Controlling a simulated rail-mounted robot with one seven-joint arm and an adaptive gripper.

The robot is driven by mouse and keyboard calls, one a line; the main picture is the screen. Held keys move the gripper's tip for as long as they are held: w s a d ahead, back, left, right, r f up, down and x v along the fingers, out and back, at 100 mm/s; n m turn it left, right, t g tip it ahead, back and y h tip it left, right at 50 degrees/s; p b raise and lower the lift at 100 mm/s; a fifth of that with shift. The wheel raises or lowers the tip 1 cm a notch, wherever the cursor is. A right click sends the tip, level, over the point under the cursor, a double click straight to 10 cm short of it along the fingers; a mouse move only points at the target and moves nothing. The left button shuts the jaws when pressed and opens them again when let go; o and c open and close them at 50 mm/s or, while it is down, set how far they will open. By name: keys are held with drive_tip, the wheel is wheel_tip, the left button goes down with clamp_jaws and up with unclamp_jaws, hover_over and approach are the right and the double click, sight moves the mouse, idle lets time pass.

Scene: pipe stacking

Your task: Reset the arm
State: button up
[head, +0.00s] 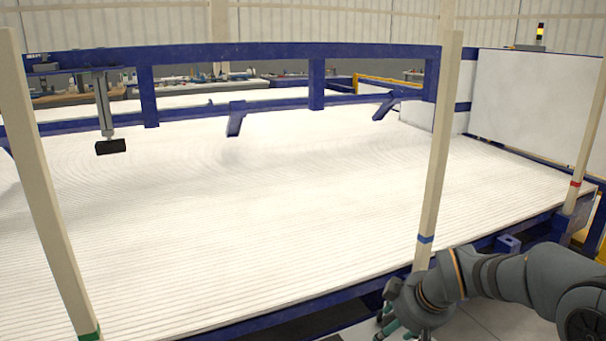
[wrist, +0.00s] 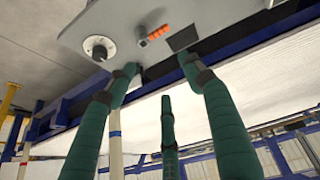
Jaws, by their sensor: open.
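My gripper (head: 396,324) is at the lower right of the head view, low in front of the blue frame and beside the foot of the blue-banded post. It is partly cut off by the bottom edge. In the wrist view my gripper (wrist: 158,75) shows several green fingers spread apart, with nothing between them. My arm reaches in from the right edge of the head view. The white ridged bed, which looks like rows of pipes (head: 250,200), lies on the blue frame, and the gripper is apart from it.
Cream posts stand in front, one with a green band (head: 50,200) and one with a blue band (head: 440,150). A red-banded post (head: 586,150) stands at right. A blue overhead beam (head: 230,54) spans the back. A grey panel (wrist: 120,25) with a knob shows beyond the fingertips.

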drive_tip(key=s+a+r+y+p, duration=0.1)
drive_tip(key=a+r, duration=0.3)
drive_tip(key=a, duration=0.1)
drive_tip(key=shift+r, duration=0.3)
drive_tip(key=shift+s, duration=0.1)
drive_tip(key=shift+c, duration=0.2)
idle(0.6)
